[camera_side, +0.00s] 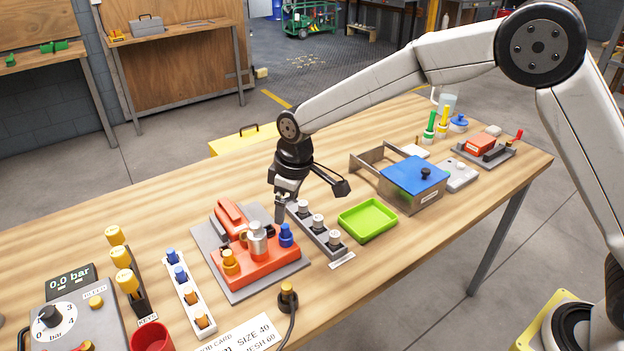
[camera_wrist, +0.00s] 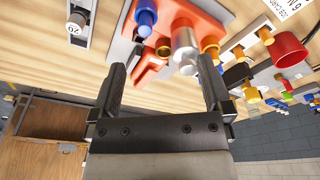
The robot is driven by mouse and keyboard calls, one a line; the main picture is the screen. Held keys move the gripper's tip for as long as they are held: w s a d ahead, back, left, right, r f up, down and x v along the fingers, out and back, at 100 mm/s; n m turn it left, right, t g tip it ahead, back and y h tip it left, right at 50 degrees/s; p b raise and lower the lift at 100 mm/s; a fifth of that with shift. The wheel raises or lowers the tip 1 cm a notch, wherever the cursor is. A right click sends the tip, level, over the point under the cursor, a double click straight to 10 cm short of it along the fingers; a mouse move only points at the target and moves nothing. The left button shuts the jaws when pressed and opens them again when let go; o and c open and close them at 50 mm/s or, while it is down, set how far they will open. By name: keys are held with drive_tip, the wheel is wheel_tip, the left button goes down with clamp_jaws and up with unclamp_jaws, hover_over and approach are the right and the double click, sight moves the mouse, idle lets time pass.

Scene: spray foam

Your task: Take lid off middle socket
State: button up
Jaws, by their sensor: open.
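An orange-red block (camera_side: 262,267) on a grey plate carries a row of sockets. A silver metal cylinder (camera_side: 257,243) stands upright at the middle one, between a yellow-orange fitting (camera_side: 230,262) and a blue one (camera_side: 286,236). I cannot tell whether the silver cylinder's top is a separate lid. My gripper (camera_side: 281,210) points down just behind the block, near the blue fitting. In the wrist view my gripper (camera_wrist: 163,88) is open and empty; the silver cylinder (camera_wrist: 185,42) shows beyond the fingers, apart from them.
A grey rack with silver-topped pieces (camera_side: 318,222) and a green tray (camera_side: 367,220) lie to the right. A white strip with blue and orange fittings (camera_side: 190,293) and a pressure box (camera_side: 75,310) stand left. A blue-lidded metal bin (camera_side: 413,174) is farther right.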

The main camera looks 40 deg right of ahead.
drive_tip(key=n, duration=0.2)
hover_over(255, 235)
drive_tip(key=d, duration=0.1)
drive_tip(key=shift+s+d+f, duration=0.1)
drive_tip(key=shift+s+f, duration=0.05)
drive_tip(key=shift+f, duration=1.55)
drive_tip(key=shift+f, duration=0.1)
drive_tip(key=shift+w+a+f, duration=0.15)
drive_tip(key=shift+f, duration=0.65)
drive_tip(key=shift+w+a+f, duration=0.15)
drive_tip(key=shift+w+f, duration=0.05)
drive_tip(key=shift+f, duration=0.65)
drive_tip(key=shift+w+a+f, duration=0.15)
drive_tip(key=shift+f, duration=0.65)
drive_tip(key=c, duration=1.3)
drive_tip(key=shift+r, duration=0.1)
